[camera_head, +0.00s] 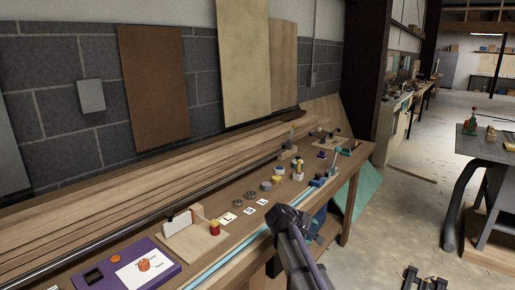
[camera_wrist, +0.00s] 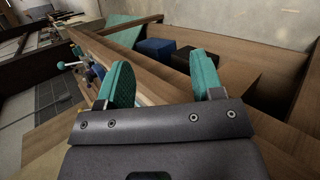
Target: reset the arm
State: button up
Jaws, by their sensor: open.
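My gripper (camera_wrist: 162,80) shows in the wrist view with its two teal fingers spread apart and nothing between them. Beyond the fingers are a wooden bench edge and a lower shelf space. In the head view my dark arm (camera_head: 292,245) reaches up from the bottom to the front edge of the wooden workbench (camera_head: 225,185). The fingertips are hard to make out there. I see no object held.
A blue bin (camera_wrist: 155,47) and a black bin (camera_wrist: 195,62) sit low near the gripper. Open floor (camera_head: 400,215) lies right.

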jog(key=s+a+f+m+g+y+b, duration=0.1)
jog(key=s+f+m+g+y+b, duration=0.3)
jog(key=s, duration=0.6)
jog(key=s+f+m+t+y+b, duration=0.1)
jog(key=s+f+m+y, duration=0.1)
jog(key=s+f, duration=0.5)
jog(key=s+a+f+m+g+y+b, duration=0.1)
jog(key=s+f+m+g+y+b, duration=0.15)
jog(key=s, duration=0.95)
notch_tip(320, 180, up, 12)
jog(key=d+m+p, duration=0.1)
jog(key=p, duration=1.2)
jog(key=shift+w+d+r, duration=0.2)
jog(key=shift+d, duration=0.1)
